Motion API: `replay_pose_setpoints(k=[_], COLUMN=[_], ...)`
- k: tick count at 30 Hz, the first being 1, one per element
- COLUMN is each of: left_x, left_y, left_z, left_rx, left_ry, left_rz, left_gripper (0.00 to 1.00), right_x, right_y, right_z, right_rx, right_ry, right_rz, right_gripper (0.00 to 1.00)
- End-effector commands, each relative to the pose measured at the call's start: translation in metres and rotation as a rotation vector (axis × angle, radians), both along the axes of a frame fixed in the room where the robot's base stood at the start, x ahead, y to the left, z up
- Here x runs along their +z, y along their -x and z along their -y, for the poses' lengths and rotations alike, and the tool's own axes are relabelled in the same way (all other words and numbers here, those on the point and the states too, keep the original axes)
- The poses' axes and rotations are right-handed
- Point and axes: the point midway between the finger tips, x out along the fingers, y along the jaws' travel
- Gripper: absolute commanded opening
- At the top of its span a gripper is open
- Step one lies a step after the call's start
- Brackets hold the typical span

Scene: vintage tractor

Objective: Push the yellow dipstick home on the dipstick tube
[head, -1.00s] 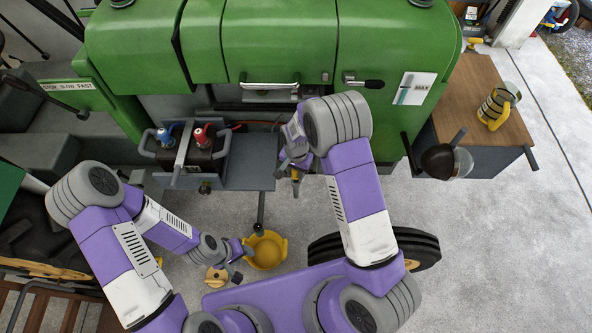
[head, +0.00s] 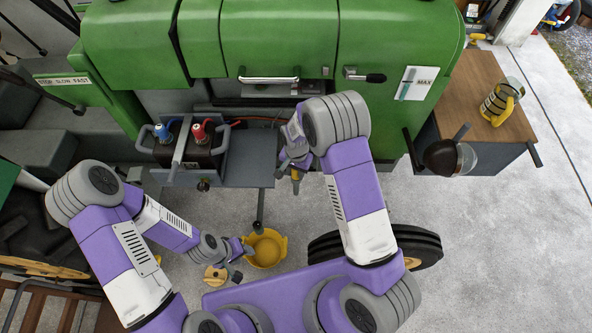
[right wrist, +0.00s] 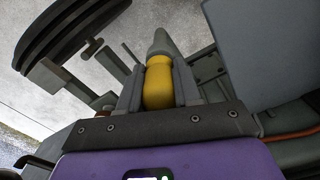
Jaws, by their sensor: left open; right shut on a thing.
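The yellow dipstick (right wrist: 158,84) shows as a thick yellow grip between the two fingers of my right gripper (right wrist: 160,88) in the right wrist view. My right gripper is shut on it. A grey tapered end shows just beyond the yellow part; I cannot tell if it is the dipstick tube. In the head view my right gripper (head: 294,172) is low in front of the green tractor, right of the battery shelf, and the dipstick is mostly hidden there. My left gripper (head: 240,252) is open and empty near the yellow bucket.
The battery (head: 187,150) with red and blue terminals sits on a grey shelf (head: 250,165) left of my right gripper. A yellow bucket (head: 267,248) stands on the floor. A black wheel (head: 425,248) lies below.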

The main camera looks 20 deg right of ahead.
Motion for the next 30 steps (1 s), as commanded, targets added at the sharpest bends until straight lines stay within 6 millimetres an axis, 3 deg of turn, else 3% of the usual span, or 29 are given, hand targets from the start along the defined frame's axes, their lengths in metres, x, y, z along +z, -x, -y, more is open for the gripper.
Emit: replay_pose_setpoints(k=[9,10,15,25,30], left_x=[-0.007,-0.007,-0.006,-0.006,-0.004], left_y=[0.0,0.0,0.0,0.0,0.0], left_z=[0.0,0.0,0.0,0.0,0.0], left_rx=[0.0,0.0,0.0,0.0,0.0], left_ry=[0.0,0.0,0.0,0.0,0.0], left_rz=[0.0,0.0,0.0,0.0,0.0], left_gripper=[0.48,0.48,0.48,0.48,0.48], right_x=[-0.009,-0.009,-0.008,-0.005,0.018], right_y=[0.0,0.0,0.0,0.0,-0.001], right_z=[0.0,0.0,0.0,0.0,0.0], right_rx=[0.0,0.0,0.0,0.0,0.0], right_ry=[0.0,0.0,0.0,0.0,-0.001], right_rz=[0.0,0.0,0.0,0.001,0.003], right_gripper=[0.0,0.36,0.62,0.62,0.62])
